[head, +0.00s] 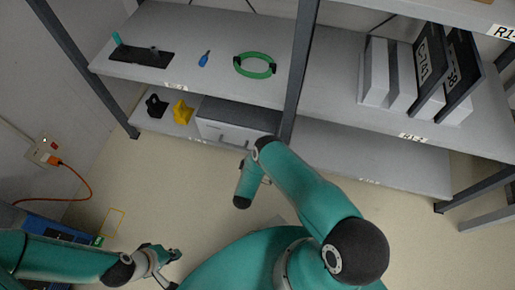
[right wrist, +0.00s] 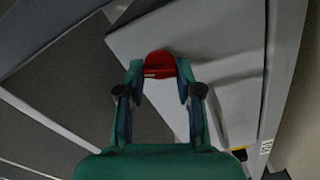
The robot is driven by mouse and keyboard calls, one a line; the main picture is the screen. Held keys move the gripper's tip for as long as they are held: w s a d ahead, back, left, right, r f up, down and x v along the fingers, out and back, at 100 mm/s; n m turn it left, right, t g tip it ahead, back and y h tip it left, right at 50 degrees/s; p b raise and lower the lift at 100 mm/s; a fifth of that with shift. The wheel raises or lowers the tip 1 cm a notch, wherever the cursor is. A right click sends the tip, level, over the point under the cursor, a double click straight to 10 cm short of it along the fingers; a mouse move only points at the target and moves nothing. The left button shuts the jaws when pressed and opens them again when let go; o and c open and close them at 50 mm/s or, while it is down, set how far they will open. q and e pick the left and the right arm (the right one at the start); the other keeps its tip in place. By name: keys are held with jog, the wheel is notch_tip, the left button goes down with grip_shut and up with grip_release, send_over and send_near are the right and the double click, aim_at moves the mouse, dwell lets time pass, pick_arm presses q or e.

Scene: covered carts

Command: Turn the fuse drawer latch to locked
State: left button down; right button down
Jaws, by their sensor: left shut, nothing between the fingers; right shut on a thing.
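The red latch (right wrist: 159,63) shows in the right wrist view, on the grey face of the fuse drawer (right wrist: 215,45). My right gripper (right wrist: 160,76) is shut on the latch, one finger on each side of it. In the head view the grey drawer box (head: 222,132) sits on the lower shelf; my right arm hides the latch there, and the right gripper is mostly hidden. I cannot tell the latch's locked or unlocked marking. My left gripper (head: 173,268) is shut and empty, low over the floor at the lower left.
A yellow object (head: 182,112) and a black object (head: 156,106) stand left of the drawer box. The upper shelf (head: 200,35) holds a green ring (head: 255,65), a blue item (head: 204,60) and a dark tray (head: 140,56). A grey shelf post (head: 298,75) stands right of the box.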

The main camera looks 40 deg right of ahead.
jog(key=shift+w+a+f+n+b, duration=0.1)
jog(key=shift+n+b, duration=0.35)
jog(key=shift+n, duration=0.75)
jog(key=shift+a+f+n+b, duration=0.1)
jog(key=shift+n+b, duration=0.35)
jog(key=shift+n, duration=0.75)
jog(key=c, duration=0.8)
grip_release()
jog(key=shift+d, duration=0.1)
jog(key=shift+o, duration=0.2)
jog(key=shift+r, duration=0.15)
notch_tip(320, 180, up, 10)
jog(key=shift+f, duration=0.1)
jog(key=shift+f, duration=0.1)
